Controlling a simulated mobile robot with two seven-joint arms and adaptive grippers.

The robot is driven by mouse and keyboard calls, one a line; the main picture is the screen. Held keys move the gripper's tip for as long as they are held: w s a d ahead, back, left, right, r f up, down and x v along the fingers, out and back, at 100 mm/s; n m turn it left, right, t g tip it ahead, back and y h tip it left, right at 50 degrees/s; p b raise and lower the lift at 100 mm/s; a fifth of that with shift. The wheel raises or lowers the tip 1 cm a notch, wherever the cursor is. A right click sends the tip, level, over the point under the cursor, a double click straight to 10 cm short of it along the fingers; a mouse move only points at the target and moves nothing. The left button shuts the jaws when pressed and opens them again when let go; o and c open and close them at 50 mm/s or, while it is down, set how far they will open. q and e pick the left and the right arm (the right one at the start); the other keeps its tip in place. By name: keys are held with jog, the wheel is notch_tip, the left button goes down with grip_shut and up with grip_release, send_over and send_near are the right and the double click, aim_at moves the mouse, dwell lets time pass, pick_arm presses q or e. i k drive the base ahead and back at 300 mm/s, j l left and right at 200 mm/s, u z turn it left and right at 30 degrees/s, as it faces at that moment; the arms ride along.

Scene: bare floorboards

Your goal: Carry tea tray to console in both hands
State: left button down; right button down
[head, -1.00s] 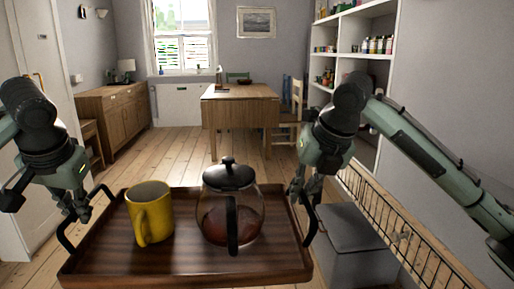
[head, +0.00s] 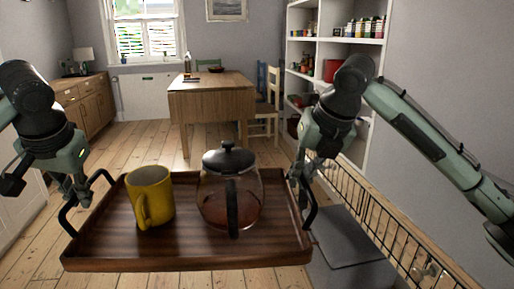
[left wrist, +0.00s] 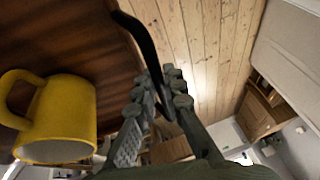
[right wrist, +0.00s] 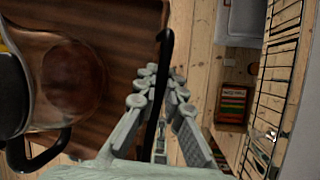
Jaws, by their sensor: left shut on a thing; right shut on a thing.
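The dark wooden tea tray (head: 185,259) is held in front of me, roughly level and off the floor. A yellow mug (head: 150,198) stands upright on its left part. A glass teapot (head: 230,190) with a black lid and brown tea stands right of the mug. My left gripper (head: 84,190) is shut on the tray's left black handle, which also shows in the left wrist view (left wrist: 140,35). My right gripper (head: 303,180) is shut on the right black handle, also visible in the right wrist view (right wrist: 164,50).
A wooden sideboard (head: 90,101) with a lamp stands at the far left. A wooden table (head: 210,105) with chairs is ahead. White shelves (head: 335,45) stand behind my right arm. A grey box (head: 345,237) and a wire rack (head: 375,215) are close on the right. Floorboards ahead are open.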

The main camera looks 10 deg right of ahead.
aim_at(429, 173)
jog(key=i+j+z, duration=0.15)
jog(key=i+z, duration=0.25)
jog(key=i, duration=0.25)
jog(key=i+z, duration=0.2)
jog(key=z, duration=0.15)
jog(key=i+j+z, duration=0.15)
jog(key=z, duration=0.15)
jog(key=i+z, duration=0.3)
jog(key=z, duration=0.2)
jog(key=i+j+z, duration=0.2)
jog(key=z, duration=0.25)
jog(key=i+j+z, duration=0.3)
jog(key=z, duration=0.2)
